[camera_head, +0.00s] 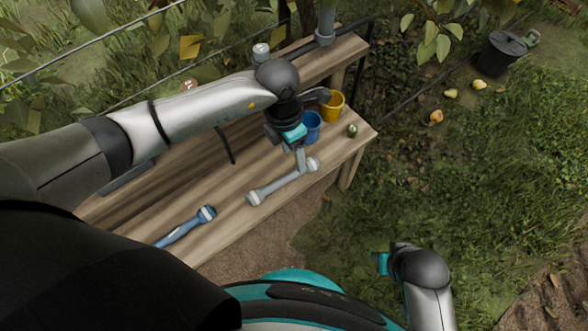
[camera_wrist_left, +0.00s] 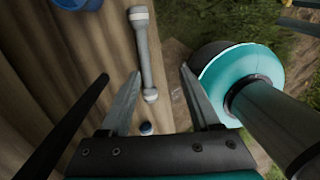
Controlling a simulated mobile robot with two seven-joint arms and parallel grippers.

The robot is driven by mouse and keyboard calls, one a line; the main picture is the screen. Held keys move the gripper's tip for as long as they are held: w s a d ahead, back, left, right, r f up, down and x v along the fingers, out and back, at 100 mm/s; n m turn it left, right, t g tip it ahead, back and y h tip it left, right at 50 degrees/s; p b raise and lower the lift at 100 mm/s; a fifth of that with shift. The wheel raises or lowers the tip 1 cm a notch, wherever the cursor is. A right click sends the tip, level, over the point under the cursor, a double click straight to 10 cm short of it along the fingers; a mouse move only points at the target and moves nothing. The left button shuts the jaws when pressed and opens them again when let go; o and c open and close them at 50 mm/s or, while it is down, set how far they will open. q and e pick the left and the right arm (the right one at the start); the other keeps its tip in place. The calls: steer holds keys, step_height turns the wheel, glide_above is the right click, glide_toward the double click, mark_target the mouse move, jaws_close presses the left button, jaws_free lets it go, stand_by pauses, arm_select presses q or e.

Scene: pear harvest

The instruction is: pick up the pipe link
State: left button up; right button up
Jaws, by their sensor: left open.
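The grey pipe link (camera_head: 276,187), a straight bar with thicker ends, lies on the wooden bench (camera_head: 228,208). In the left wrist view the pipe link (camera_wrist_left: 146,52) lies lengthwise beyond the fingertips, nearer the left finger, with its near end between the fingers' lines. My left gripper (camera_head: 300,165) is open above the pipe link's right part and hides some of it. The left gripper (camera_wrist_left: 160,70) shows nothing held between its fingers. My right gripper (camera_head: 381,263) is off the bench at the lower right; its fingers are not clear.
A blue tool (camera_head: 184,228) lies on the bench left of the pipe link. A blue cup (camera_head: 313,127), a yellow cup (camera_head: 333,106) and a small green item (camera_head: 352,131) stand behind. A black bucket (camera_head: 500,54) and fallen pears (camera_head: 436,117) are on the grass.

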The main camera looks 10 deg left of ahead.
arm_select(q)
steer(key=a+y, duration=0.1)
steer(key=a, duration=0.1)
steer(key=b, duration=0.5)
glide_above(284, 178)
step_height(284, 178, down, 9)
steer(key=shift+w+d+r, duration=0.1)
steer(key=shift+d, duration=0.05)
steer(key=shift+f, duration=0.55)
arm_select(e)
step_height(284, 178, up, 10)
steer(key=w+t, duration=0.1)
steer(key=t, duration=0.1)
arm_select(q)
steer(key=shift+f+b, duration=0.75)
steer(key=shift+f, duration=0.35)
steer(key=shift+s+f+b, duration=0.2)
steer(key=shift+f+b, duration=0.2)
steer(key=shift+f, duration=0.15)
steer(key=shift+f+b, duration=0.4)
steer(key=shift+f, duration=0.55)
arm_select(e)
steer(key=w+a+t+y, duration=0.3)
steer(key=w+a+t, duration=0.2)
steer(key=w+a, duration=0.1)
steer(key=shift+a+f+n+t+y, duration=0.2)
steer(key=shift+a+n+t+y, duration=0.1)
steer(key=shift+a+n, duration=0.15)
